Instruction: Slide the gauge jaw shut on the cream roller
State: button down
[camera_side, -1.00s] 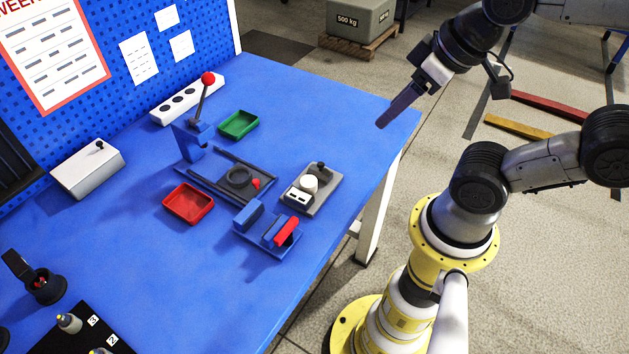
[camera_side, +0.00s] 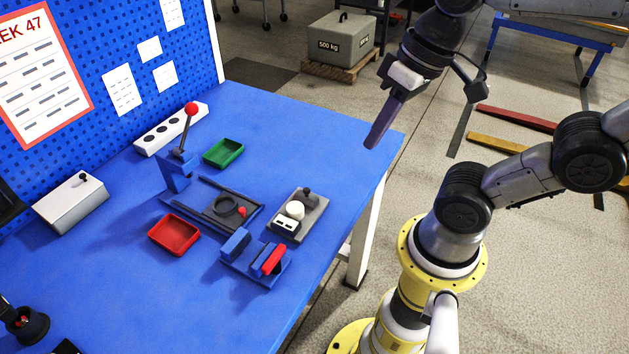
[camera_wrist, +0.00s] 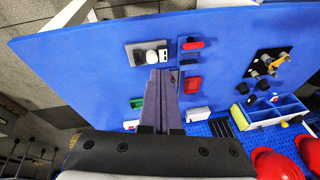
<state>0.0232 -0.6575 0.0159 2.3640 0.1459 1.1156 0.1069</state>
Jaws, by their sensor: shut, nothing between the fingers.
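The cream roller (camera_side: 296,209) stands upright on a grey plate (camera_side: 312,213) near the table's right edge. A dark knob (camera_side: 308,193) is behind it, and a white block with dark marks (camera_side: 285,224) is in front. I cannot make out which part is the sliding jaw, or its exact gap to the roller. The plate (camera_wrist: 131,57) and roller (camera_wrist: 152,57) also show in the wrist view, just beyond my fingertips. My gripper (camera_side: 371,144) is shut and empty, raised above the table's right edge, apart from the plate. Its long fingers (camera_wrist: 163,72) point at the table in the wrist view.
A blue fixture with a red bar (camera_side: 273,260) stands in front. Red (camera_side: 174,236) and green (camera_side: 222,154) trays and a red-knobbed lever (camera_side: 191,109) stand farther left. The table's right corner is clear.

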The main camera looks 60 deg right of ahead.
jog(key=w+m+g+y, duration=0.2)
jog(key=w+m+g, duration=0.1)
jog(key=w, duration=0.1)
jog(key=m+g+y, duration=0.3)
jog(key=m+y, duration=0.3)
jog(key=m, duration=0.1)
send_over(306, 196)
jog(key=s+d, duration=0.1)
jog(key=d, duration=0.2)
notch_tip(306, 196, down, 4)
jog(key=d+f+m+t+y, duration=0.1)
jog(key=d+f+m+y, duration=0.1)
jog(key=d+f, duration=0.2)
jog(key=s+d+f+m+t+y, duration=0.1)
jog(key=d+f+m+t, duration=0.1)
jog(key=d+f, duration=0.3)
jog(key=d+f+m+t+y, duration=0.1)
jog(key=d+f+m+y, duration=0.1)
jog(key=d+f, duration=0.3)
notch_tip(306, 196, down, 3)
jog(key=shift+s+d+r+m+t+y, duration=0.15)
jog(key=shift+m+t+y, duration=0.15)
jog(key=shift+m, duration=0.5)
jog(key=shift+s, duration=0.1)
jog(key=x, duration=1.3)
jog(key=shift+a+f, duration=0.25)
jog(key=shift+a, duration=0.05)
